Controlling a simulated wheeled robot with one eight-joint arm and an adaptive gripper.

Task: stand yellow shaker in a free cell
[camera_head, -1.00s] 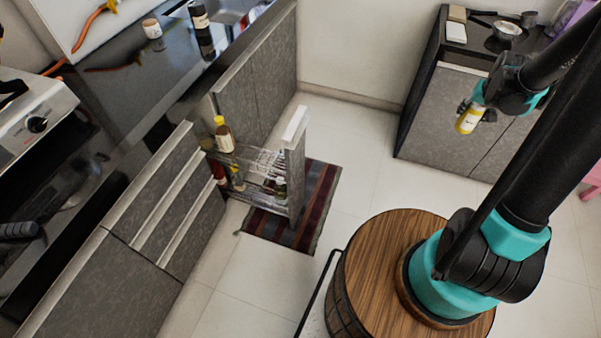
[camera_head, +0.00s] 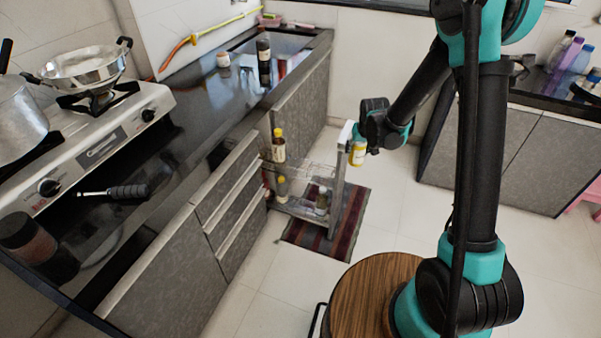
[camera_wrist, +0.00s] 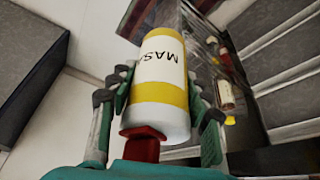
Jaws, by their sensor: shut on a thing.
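The yellow shaker (camera_head: 357,154) has a white label band, and my gripper (camera_head: 360,143) is shut on it. In the wrist view the shaker (camera_wrist: 160,80) fills the middle between the two fingers, and its label reads "MAS", the rest turned away. The pull-out rack (camera_head: 305,172) stands open from the counter, with wire shelves on two levels. In the head view the shaker hangs beside the top of the rack's front panel (camera_head: 339,190). The cells' divisions are too small to make out.
The lower shelf holds a yellow-capped bottle (camera_head: 282,188) and a jar (camera_head: 322,200). A striped mat (camera_head: 330,228) lies under the rack. The stove (camera_head: 85,150) and counter stand left, a second counter (camera_head: 530,150) right. Open floor lies between.

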